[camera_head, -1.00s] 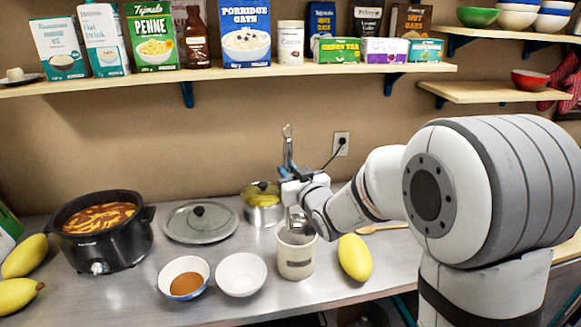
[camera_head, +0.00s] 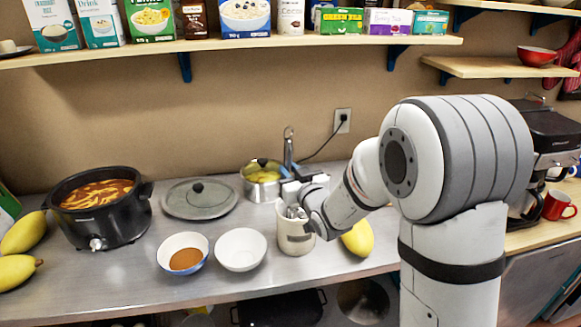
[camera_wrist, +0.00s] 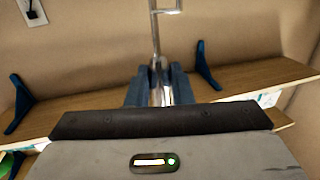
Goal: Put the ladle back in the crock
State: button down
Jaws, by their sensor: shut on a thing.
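The ladle (camera_head: 288,140) is metal, with its handle standing nearly upright above my gripper (camera_head: 289,174). My gripper is shut on the handle; in the wrist view, the blue fingers (camera_wrist: 156,88) sit on either side of the shiny handle (camera_wrist: 156,45). The cream crock (camera_head: 295,240) stands on the steel counter directly below my gripper. The lower end of the ladle is at the crock's mouth and seems to be inside it. My gripper partly covers the mouth, so how deep it reaches is hidden.
A pot with yellow contents (camera_head: 262,185) stands close behind the crock. A white bowl (camera_head: 241,250) is at its left and a yellow mango (camera_head: 358,239) at its right. A black slow cooker (camera_head: 98,220) and a lid (camera_head: 200,205) are further left. A shelf (camera_head: 240,44) runs above.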

jog(key=shift+f+b, duration=0.65)
jog(key=shift+f, duration=1.4)
jog(key=c, duration=1.2)
grip_release()
jog(key=shift+o, duration=0.4)
jog(key=o, duration=1.1)
jog(key=shift+s, duration=0.15)
